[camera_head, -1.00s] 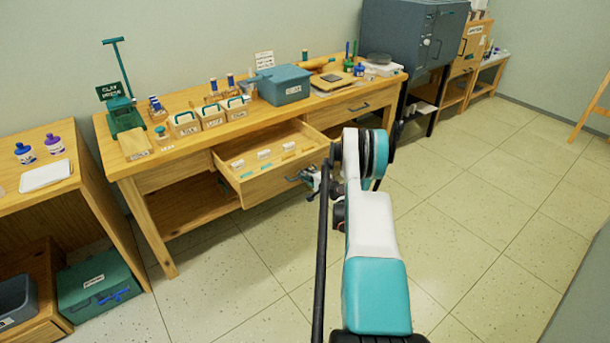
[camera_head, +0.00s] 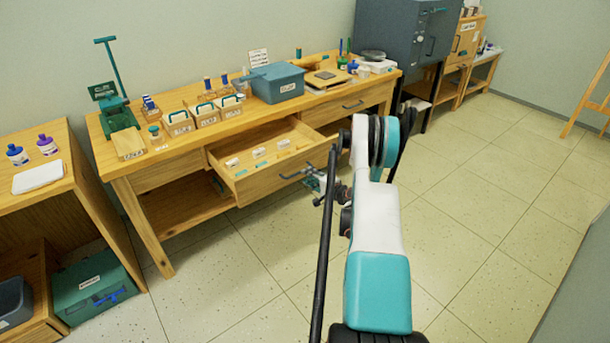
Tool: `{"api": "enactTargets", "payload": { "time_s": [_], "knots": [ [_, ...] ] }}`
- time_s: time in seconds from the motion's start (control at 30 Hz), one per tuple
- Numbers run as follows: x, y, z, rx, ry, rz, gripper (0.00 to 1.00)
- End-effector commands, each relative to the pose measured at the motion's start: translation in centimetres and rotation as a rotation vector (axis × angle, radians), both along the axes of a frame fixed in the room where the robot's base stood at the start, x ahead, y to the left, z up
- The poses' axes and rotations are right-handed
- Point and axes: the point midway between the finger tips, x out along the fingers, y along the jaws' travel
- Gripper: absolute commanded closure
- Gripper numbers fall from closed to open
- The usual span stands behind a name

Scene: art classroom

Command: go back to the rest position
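My arm, teal and white, reaches up from the bottom of the head view. My gripper (camera_head: 318,183) is a small grey and teal shape just left of the arm, at the front right of the open drawer (camera_head: 262,185). It is close to the drawer's dark handle (camera_head: 297,173), and I cannot tell whether it touches it. Its fingers are too small and partly hidden by the arm to show whether they are open or shut. I see nothing held in it.
The wooden workbench (camera_head: 185,150) has its drawer pulled out, with several small pale items inside. On its top are a clay press (camera_head: 116,110), labelled caddies and a blue-grey box (camera_head: 277,82). A kiln (camera_head: 405,40) stands to the right. The floor (camera_head: 480,210) at right is clear.

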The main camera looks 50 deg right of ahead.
Motion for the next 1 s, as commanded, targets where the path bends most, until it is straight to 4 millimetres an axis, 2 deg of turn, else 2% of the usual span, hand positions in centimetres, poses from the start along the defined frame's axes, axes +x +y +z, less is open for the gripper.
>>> {"api": "enactTargets", "payload": {
  "time_s": [0.13,0.47,0.57,1.0],
  "knots": [
    [-0.7,0.2,0.1,0.000,0.000,0.000,0.71],
    [-0.6,0.2,0.1,0.000,0.000,0.001,0.71],
    [0.1,0.1,0.0,0.000,0.000,0.002,0.71],
    [5.6,-1.3,-1.2,0.000,0.000,0.001,0.71]
  ]
}}
